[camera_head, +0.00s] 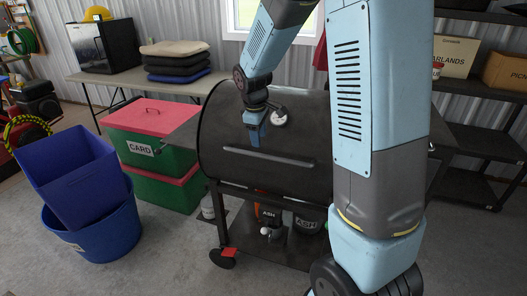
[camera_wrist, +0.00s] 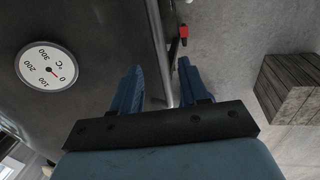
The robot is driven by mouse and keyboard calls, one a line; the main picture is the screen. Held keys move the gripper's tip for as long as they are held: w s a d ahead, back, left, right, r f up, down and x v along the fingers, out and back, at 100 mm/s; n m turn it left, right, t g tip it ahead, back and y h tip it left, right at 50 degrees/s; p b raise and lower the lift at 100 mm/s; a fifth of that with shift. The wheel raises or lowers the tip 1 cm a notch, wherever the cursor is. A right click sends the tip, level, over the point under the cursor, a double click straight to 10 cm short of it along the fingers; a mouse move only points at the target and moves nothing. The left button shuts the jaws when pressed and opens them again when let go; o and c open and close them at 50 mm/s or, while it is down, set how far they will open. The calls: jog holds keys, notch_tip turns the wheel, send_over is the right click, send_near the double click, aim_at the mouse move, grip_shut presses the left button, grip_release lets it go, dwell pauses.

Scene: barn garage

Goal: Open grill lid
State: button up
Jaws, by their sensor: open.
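The grill is a dark barrel-shaped cooker on a wheeled stand, and its lid (camera_head: 215,125) is closed. A long metal handle (camera_head: 285,160) runs across the lid's front; it also shows in the wrist view (camera_wrist: 158,45). A round white temperature gauge (camera_wrist: 47,68) sits on the lid and shows in the head view too (camera_head: 279,117). My gripper (camera_head: 255,138) is at the lid's front, near the left part of the handle. In the wrist view my gripper (camera_wrist: 158,80) is open, with the bar running between its two blue fingers. I cannot tell whether either finger touches it.
Green boxes with red lids (camera_head: 150,118) stand left of the grill, with blue tubs (camera_head: 92,232) farther left. A table (camera_head: 130,76) with stacked cushions is behind. Dark shelves (camera_head: 475,140) are at right. A grey slatted block (camera_wrist: 291,88) shows in the wrist view.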

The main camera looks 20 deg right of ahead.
aim_at(260, 155)
jog(key=f, duration=0.2)
jog(key=w+f, duration=0.1)
jog(key=f, duration=0.4)
jog(key=shift+w+d+f, duration=0.15)
jog(key=shift+d+f, duration=0.1)
jog(key=shift+d, duration=0.15)
jog(key=shift+c, duration=0.2)
grip_shut()
